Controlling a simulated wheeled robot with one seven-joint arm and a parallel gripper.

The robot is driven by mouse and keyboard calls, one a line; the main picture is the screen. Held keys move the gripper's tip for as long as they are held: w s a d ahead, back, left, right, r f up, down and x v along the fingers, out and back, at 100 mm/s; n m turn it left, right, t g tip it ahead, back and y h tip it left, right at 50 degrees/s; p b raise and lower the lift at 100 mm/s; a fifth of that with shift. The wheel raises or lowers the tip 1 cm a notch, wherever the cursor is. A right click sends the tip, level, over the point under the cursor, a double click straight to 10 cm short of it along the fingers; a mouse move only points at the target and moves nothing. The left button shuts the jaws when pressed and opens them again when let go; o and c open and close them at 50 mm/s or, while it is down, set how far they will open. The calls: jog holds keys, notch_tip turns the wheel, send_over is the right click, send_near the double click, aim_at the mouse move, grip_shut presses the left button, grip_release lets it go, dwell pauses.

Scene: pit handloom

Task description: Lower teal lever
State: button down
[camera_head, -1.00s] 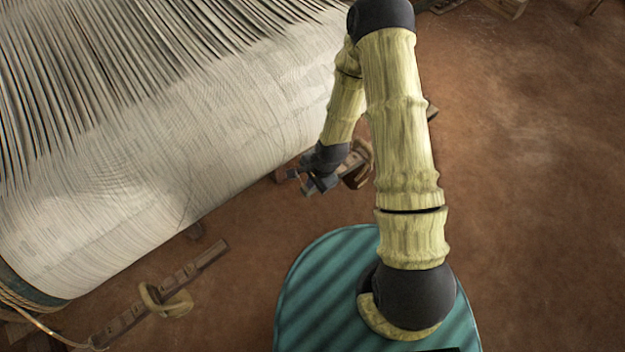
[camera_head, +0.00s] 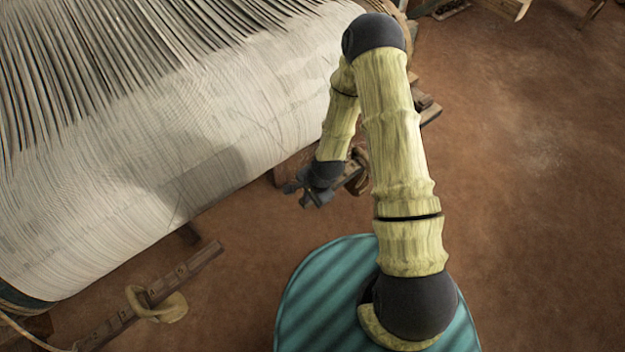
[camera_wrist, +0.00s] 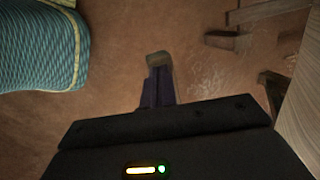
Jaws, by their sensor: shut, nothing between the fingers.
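I cannot make out a teal lever in either view. In the head view my gripper (camera_head: 299,194) points down and left, just off the near edge of the pale warp sheet (camera_head: 200,150). A brown wooden part (camera_head: 352,178) shows right behind my wrist. In the wrist view my gripper (camera_wrist: 158,76) shows as two dark bluish fingers close together, with nothing seen between them. A small grey-brown block shape (camera_wrist: 159,58) shows at their tips; whether it belongs to the fingers or touches them, I cannot tell.
A notched wooden bar (camera_head: 190,272) with a tan loop (camera_head: 160,304) lies at lower left. Wooden pieces (camera_wrist: 228,40) and a pale surface (camera_wrist: 303,110) show on the right of the wrist view. The earthen floor (camera_head: 530,190) at right is clear.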

jog(key=shift+s+d+f+p, duration=0.15)
jog(key=shift+s+f+p, duration=0.15)
jog(key=shift+p, duration=0.15)
jog(key=a+p+v, duration=0.2)
jog(key=p+v, duration=0.1)
jog(key=v, duration=1.1)
jog(key=shift+r, duration=0.45)
jog(key=shift+s+a, duration=0.1)
jog(key=shift+s, duration=0.05)
jog(key=s+d+r+n+h+p, duration=0.1)
jog(key=d+r+n+p, duration=0.1)
jog(key=r, duration=0.6)
jog(key=s+d+r+n+t+h+p, duration=0.1)
jog(key=d+r+n+p, duration=0.1)
jog(key=d+r+n, duration=0.3)
jog(key=s+d+r+n+p, duration=0.1)
jog(key=d+r+n, duration=0.3)
jog(key=r, duration=0.9)
jog(key=shift+s+d+h+p, duration=0.25)
jog(key=shift+d+h+p, duration=0.15)
jog(key=shift+p, duration=0.2)
jog(key=shift+w+r, duration=0.1)
jog(key=shift+r, duration=0.05)
